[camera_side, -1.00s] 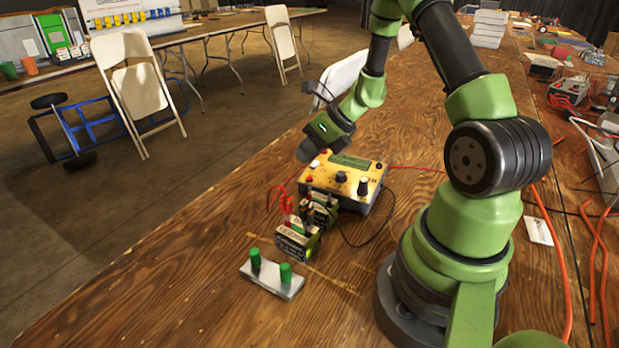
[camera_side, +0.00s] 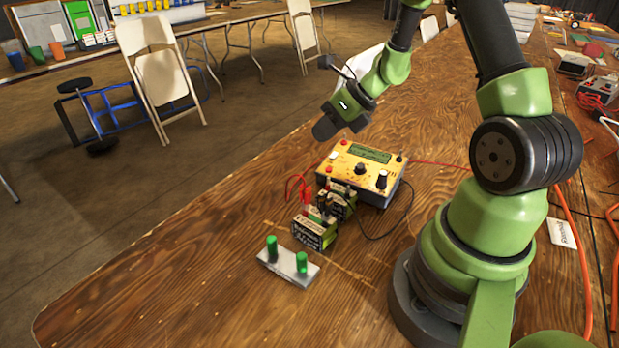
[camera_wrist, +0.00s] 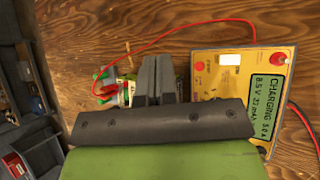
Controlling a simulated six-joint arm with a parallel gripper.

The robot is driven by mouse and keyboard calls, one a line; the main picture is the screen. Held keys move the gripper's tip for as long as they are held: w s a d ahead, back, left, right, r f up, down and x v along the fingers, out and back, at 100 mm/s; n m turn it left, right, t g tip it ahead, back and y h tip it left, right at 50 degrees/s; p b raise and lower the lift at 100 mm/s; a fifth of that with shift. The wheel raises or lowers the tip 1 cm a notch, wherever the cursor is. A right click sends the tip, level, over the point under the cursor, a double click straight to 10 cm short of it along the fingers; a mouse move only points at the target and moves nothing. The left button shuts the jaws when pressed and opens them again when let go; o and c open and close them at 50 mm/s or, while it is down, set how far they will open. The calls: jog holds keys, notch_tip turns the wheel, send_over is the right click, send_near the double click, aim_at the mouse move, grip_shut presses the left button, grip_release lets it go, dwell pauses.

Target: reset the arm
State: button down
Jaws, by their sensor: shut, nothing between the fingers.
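My gripper (camera_side: 326,127) is shut and empty, held in the air above the back left of the yellow charger (camera_side: 360,165). In the wrist view my gripper's fingers (camera_wrist: 153,80) are together, beside the charger (camera_wrist: 240,70), whose screen reads "CHARGING". Two batteries stand in front of the charger in the side view, a nearer one (camera_side: 314,231) and a farther one (camera_side: 338,201). Red clips (camera_side: 306,195) are at the batteries. In the wrist view the fingers partly hide the batteries and clips.
A metal block with two green posts (camera_side: 288,262) lies in front of the batteries. Red and black leads (camera_side: 385,232) run over the wooden table (camera_side: 200,285). The table's left part is clear. White folding chairs (camera_side: 160,75) stand on the floor beyond.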

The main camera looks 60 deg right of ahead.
jog(key=s+a+r+n+g, duration=0.1)
jog(key=s+a+r+n, duration=0.1)
jog(key=a+r+n, duration=0.5)
jog(key=s+a+r+n+g, duration=0.1)
jog(key=s+a+r+n, duration=0.2)
jog(key=a+r+n, duration=0.5)
jog(key=s+r+n+t+h, duration=0.1)
jog(key=s+r+n, duration=0.2)
jog(key=s+n, duration=0.8)
jog(key=a+n, duration=0.1)
jog(key=n, duration=0.5)
jog(key=shift+r+t+h, duration=0.35)
jog(key=shift+t+h, duration=0.05)
